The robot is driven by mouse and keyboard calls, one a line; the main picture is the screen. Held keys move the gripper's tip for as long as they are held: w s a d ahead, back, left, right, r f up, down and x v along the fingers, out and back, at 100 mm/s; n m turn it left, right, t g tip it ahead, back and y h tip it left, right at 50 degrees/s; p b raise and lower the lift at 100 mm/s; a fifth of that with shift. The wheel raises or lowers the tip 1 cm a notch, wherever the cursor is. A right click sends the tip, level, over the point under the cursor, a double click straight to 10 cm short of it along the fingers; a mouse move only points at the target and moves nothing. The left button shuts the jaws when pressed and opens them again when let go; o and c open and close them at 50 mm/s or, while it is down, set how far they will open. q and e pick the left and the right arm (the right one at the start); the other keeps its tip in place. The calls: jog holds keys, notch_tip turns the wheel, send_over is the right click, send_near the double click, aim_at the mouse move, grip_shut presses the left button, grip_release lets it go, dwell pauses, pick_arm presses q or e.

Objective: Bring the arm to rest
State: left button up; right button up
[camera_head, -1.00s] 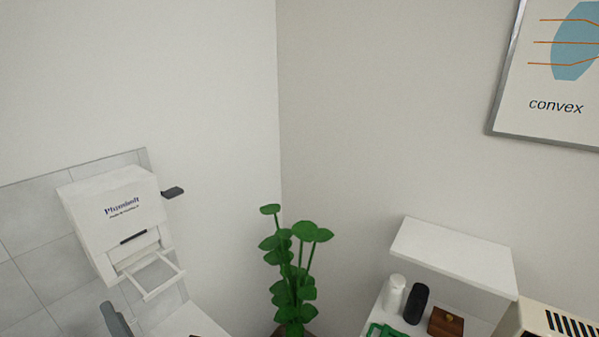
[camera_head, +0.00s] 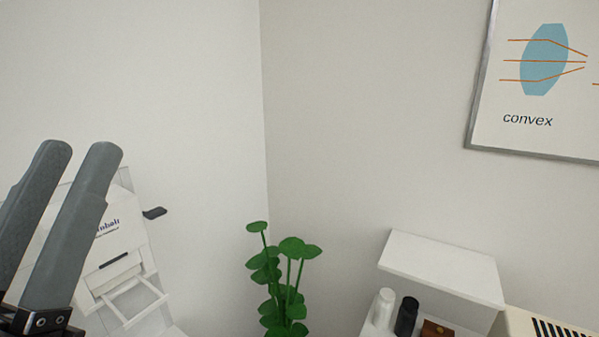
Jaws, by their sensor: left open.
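My left gripper (camera_head: 80,160) is at the left of the head view, its two grey fingers pointing up. The fingers are apart with a narrow gap, and nothing is held between them. My right gripper is not in view.
A green plant (camera_head: 284,275) stands at the corner of the walls. At lower right are a white shelf (camera_head: 440,265), a white bottle (camera_head: 383,308), a black cylinder (camera_head: 406,315) and a brown wooden box (camera_head: 436,329). A framed "convex" poster (camera_head: 540,90) hangs at upper right.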

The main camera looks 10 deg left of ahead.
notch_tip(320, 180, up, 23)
jog(key=p, duration=2)
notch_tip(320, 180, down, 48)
jog(key=b, duration=4.7)
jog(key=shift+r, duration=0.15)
